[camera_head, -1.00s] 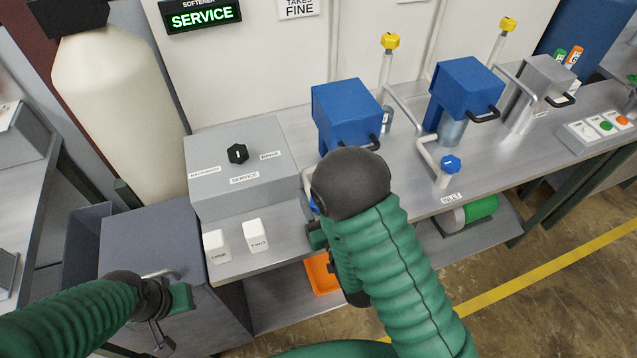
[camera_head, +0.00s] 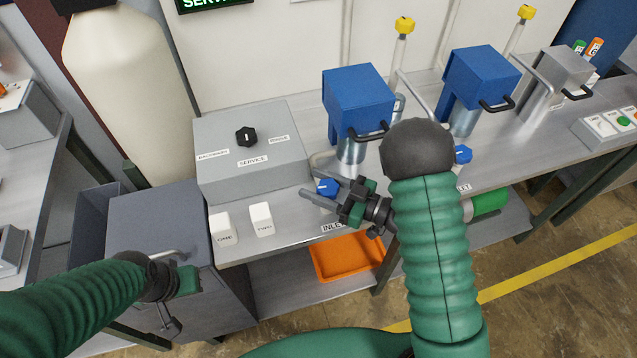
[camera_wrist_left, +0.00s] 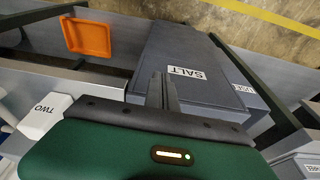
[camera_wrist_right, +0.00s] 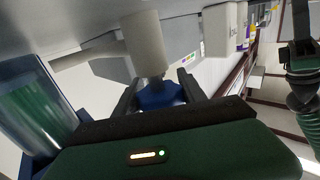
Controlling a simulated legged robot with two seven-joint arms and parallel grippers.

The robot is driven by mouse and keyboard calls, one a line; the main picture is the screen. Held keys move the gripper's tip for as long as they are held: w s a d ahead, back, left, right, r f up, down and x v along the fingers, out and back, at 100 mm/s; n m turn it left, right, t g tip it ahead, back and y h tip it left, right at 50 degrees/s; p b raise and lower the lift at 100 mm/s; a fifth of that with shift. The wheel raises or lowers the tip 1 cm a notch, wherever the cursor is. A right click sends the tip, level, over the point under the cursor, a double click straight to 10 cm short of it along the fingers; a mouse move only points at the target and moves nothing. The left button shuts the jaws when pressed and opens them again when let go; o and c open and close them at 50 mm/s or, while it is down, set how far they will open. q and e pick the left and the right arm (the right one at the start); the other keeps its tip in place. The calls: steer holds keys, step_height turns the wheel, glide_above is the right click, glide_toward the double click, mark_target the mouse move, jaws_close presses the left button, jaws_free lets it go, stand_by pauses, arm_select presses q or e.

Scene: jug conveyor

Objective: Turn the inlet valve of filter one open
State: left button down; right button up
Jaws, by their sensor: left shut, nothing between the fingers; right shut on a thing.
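The inlet valve of filter one is a blue knob (camera_head: 328,188) on a short pale pipe, below the near blue filter housing (camera_head: 358,100) and above a label reading INLET (camera_head: 333,227). My right gripper (camera_head: 308,182) reaches in from the right, its fingers on either side of the knob. In the right wrist view the blue knob (camera_wrist_right: 160,96) sits between the two fingers, and the gripper is shut on it. My left gripper (camera_wrist_left: 163,90) is shut and empty, over the grey bin marked SALT (camera_wrist_left: 190,60).
A grey box with a black dial (camera_head: 246,137) and white blocks marked ONE (camera_head: 222,229) and TWO (camera_head: 261,220) stand to the left. A second blue filter (camera_head: 480,80) with its blue knob (camera_head: 462,155) is to the right. An orange tray (camera_head: 346,258) lies below the bench.

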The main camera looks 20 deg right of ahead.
stand_by(0.6)
steer(key=o, duration=1.4)
steer(key=shift+w, duration=0.15)
steer(key=shift+c, duration=0.2)
steer(key=b+v, duration=0.1)
steer(key=v, duration=1.5)
steer(key=shift+d+g+y, duration=0.3)
steer(key=shift+d+g, duration=0.1)
steer(key=shift+d, duration=0.1)
